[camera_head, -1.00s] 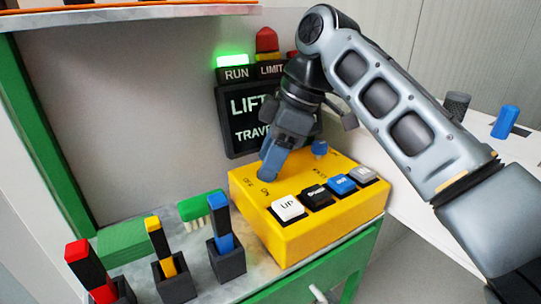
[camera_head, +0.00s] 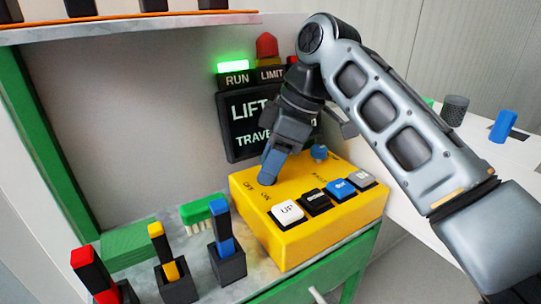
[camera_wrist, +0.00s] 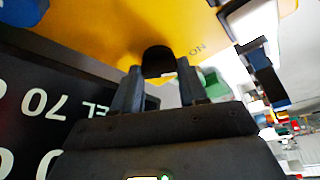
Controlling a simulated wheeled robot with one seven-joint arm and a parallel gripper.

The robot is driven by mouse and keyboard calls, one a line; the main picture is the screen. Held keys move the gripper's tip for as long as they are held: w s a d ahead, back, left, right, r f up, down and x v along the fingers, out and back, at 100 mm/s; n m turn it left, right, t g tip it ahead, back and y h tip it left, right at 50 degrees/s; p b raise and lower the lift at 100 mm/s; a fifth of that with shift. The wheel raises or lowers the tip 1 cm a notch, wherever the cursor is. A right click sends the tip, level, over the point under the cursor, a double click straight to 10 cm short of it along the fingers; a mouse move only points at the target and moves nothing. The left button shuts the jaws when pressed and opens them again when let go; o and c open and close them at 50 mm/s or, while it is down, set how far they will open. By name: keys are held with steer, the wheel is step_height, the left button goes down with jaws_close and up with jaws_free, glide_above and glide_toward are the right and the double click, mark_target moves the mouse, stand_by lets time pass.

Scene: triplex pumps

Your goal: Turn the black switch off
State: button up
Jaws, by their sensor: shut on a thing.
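The yellow control box (camera_head: 300,233) stands on the grey bench top, with OFF and ON lettering at its left end. My gripper (camera_head: 268,176) reaches down to that end, beside the lettering. In the head view its fingers hide the black switch. In the wrist view the black switch (camera_wrist: 158,60) shows as a dark rounded knob between the two fingertips of my gripper (camera_wrist: 158,78). The fingers are shut on it. The ON mark (camera_wrist: 197,49) is just right of the switch there. Which way the switch points is hard to tell.
White UP (camera_head: 287,212), black, blue and grey buttons line the box front, with a blue knob (camera_head: 319,152) behind. A display panel (camera_head: 240,125) and lit green RUN lamp (camera_head: 233,67) stand behind. Red, yellow and blue handled levers (camera_head: 222,235) and a green brush (camera_head: 203,210) are left.

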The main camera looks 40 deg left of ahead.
steer(key=m+p, duration=0.2)
steer(key=p, duration=0.1)
steer(key=shift+s+r+t+y, duration=0.15)
steer(key=shift+r+t+y, duration=0.15)
steer(key=m+t+p, duration=0.1)
steer(key=m+p, duration=0.3)
steer(key=shift+s+p, duration=0.1)
steer(key=shift+p, duration=0.3)
steer(key=m+t+p, duration=0.1)
steer(key=m+p, duration=0.2)
steer(key=shift+f+t+p, duration=0.1)
steer(key=shift+t+p, duration=0.2)
steer(key=shift+t, duration=0.1)
steer(key=shift+f+m+t+p, duration=0.15)
steer(key=shift+m+t+p, duration=0.25)
steer(key=shift+m+p, duration=0.6)
steer(key=o, duration=0.8)
